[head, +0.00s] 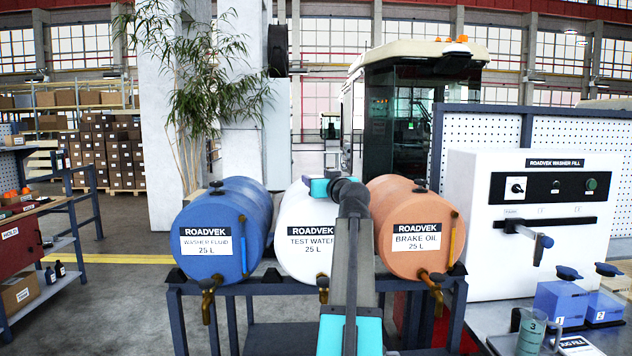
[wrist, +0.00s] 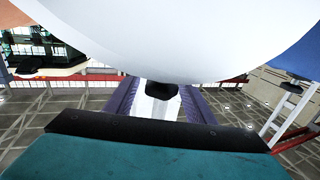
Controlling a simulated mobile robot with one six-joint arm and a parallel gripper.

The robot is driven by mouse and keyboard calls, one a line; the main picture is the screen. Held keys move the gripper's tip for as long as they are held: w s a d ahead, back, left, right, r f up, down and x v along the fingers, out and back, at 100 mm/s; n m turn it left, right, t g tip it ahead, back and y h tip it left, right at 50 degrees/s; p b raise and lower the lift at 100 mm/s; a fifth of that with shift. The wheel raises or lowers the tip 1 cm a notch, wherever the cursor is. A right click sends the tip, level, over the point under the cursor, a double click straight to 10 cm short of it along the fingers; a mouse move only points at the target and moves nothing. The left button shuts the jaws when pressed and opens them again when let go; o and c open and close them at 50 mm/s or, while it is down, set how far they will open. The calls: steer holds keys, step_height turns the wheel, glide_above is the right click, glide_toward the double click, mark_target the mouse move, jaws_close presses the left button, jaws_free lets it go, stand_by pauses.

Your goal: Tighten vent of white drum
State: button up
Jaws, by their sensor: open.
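The white drum (head: 296,226), labelled test water, lies on its side in the middle of the trolley rack. My arm reaches over its front, and my gripper (head: 318,187) is at its top front edge. The drum's vent is hidden there in the head view. In the wrist view, the white drum (wrist: 190,35) fills the top, and its dark vent knob (wrist: 162,88) stands out from the drum's edge. My gripper (wrist: 157,92) is open, with a finger on either side of the vent. I cannot tell whether the fingers touch it.
A blue washer fluid drum (head: 222,222) is close on the left and an orange brake oil drum (head: 405,205) close on the right, each with a dark vent on top. A washer fill cabinet (head: 475,250) stands at right. A plant (head: 190,85) is behind the blue drum.

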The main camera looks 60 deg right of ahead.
steer(key=b+v, duration=0.2)
steer(key=v, duration=0.9)
steer(key=shift+s+a, duration=0.2)
